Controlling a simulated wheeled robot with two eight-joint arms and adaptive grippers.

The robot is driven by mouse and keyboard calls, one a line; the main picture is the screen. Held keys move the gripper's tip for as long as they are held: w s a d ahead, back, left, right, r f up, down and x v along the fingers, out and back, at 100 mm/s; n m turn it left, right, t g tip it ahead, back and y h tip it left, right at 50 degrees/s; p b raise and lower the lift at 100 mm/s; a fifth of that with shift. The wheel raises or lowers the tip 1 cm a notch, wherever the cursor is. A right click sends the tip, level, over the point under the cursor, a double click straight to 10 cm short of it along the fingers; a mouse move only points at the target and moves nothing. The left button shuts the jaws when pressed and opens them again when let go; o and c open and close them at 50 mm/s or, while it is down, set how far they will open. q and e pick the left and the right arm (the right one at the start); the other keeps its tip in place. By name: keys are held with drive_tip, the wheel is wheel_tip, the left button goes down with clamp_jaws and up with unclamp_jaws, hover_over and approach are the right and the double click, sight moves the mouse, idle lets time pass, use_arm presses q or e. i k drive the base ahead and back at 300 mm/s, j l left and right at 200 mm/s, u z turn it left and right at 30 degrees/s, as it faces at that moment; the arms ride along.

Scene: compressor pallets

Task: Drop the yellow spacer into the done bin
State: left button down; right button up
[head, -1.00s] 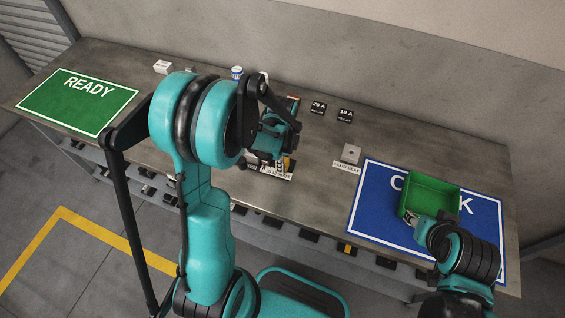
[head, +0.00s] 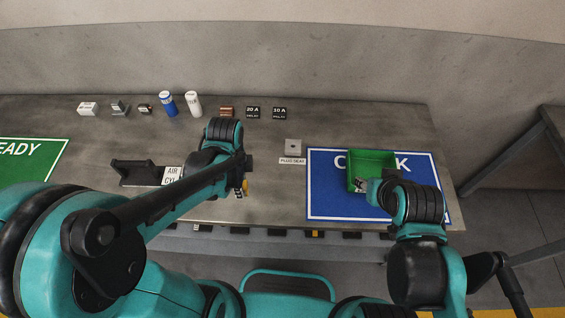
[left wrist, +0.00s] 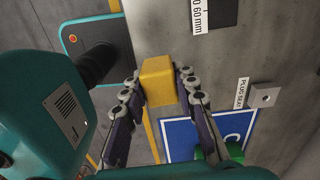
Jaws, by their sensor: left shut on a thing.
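The yellow spacer (left wrist: 158,80) is a small block between the fingers of my left gripper (left wrist: 159,84) in the left wrist view. The fingers are shut on its two sides. In the head view, the spacer (head: 245,186) shows as a small yellow patch at my left gripper (head: 241,186), over the front middle of the bench. The only bin in view is green (head: 372,156) and stands open on the blue CHECK mat, right of the spacer. My right gripper (head: 363,187) is at the bin's front left corner; its fingers are mostly hidden.
The blue mat (head: 325,205) lies at the bench's right. A metal block (head: 293,145) stands by the PLUG SEAT label. Blue (head: 167,104) and white (head: 193,104) cylinders and several small parts line the back.

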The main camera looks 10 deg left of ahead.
sight(365, 175)
drive_tip(key=l+z, duration=0.1)
drive_tip(key=l, duration=0.4)
drive_tip(key=i+l+z, duration=0.1)
drive_tip(key=l, duration=0.35)
drive_tip(key=l+z, duration=0.1)
drive_tip(key=l, duration=0.4)
drive_tip(key=i+l+z, duration=0.1)
drive_tip(key=l, duration=0.35)
drive_tip(key=i+l+z, duration=0.1)
drive_tip(key=l, duration=0.4)
